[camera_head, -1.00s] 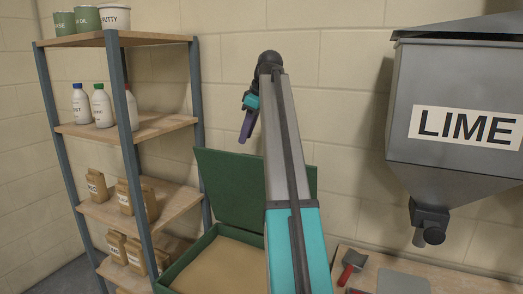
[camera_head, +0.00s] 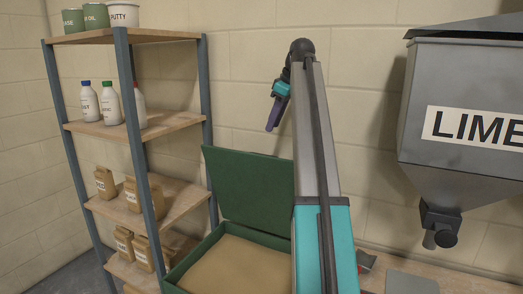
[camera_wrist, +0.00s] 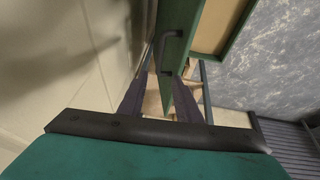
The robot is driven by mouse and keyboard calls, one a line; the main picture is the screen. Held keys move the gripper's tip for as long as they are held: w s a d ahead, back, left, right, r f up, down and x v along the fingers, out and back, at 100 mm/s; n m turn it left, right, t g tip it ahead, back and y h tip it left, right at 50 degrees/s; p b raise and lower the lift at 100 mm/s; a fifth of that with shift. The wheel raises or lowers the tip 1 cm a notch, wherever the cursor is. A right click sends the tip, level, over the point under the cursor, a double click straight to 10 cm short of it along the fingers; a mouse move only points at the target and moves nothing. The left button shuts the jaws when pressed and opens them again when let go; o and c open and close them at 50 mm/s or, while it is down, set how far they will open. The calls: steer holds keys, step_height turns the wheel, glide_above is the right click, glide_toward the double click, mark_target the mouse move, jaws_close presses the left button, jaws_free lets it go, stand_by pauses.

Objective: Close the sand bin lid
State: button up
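The sand bin (camera_head: 196,257) is a green box at the bottom centre of the head view, filled with tan sand (camera_head: 238,268). Its green lid (camera_head: 245,188) stands open, raised at the back near the wall; my arm hides its right part. My gripper (camera_head: 273,127) hangs above the lid's top edge in the head view. In the wrist view, the lid (camera_wrist: 178,55) shows nearly edge-on with a dark handle (camera_wrist: 166,48). My gripper's dark fingers (camera_wrist: 160,106) are spread apart, with the lid's end appearing between them. I cannot tell if they touch it.
A shelf (camera_head: 160,122) with bottles, paper bags and tins stands left of the bin. A grey hopper marked LIME (camera_head: 450,95) hangs at right, above a bench (camera_head: 465,280) with a grey plate (camera_head: 410,284). The block wall is close behind my gripper.

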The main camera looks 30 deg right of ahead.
steer(key=p+x, duration=0.2)
steer(key=x, duration=1)
steer(key=shift+a+f, duration=0.1)
steer(key=shift+f, duration=0.05)
steer(key=shift+c, duration=0.3)
jaws_close()
steer(key=shift+a, duration=0.1)
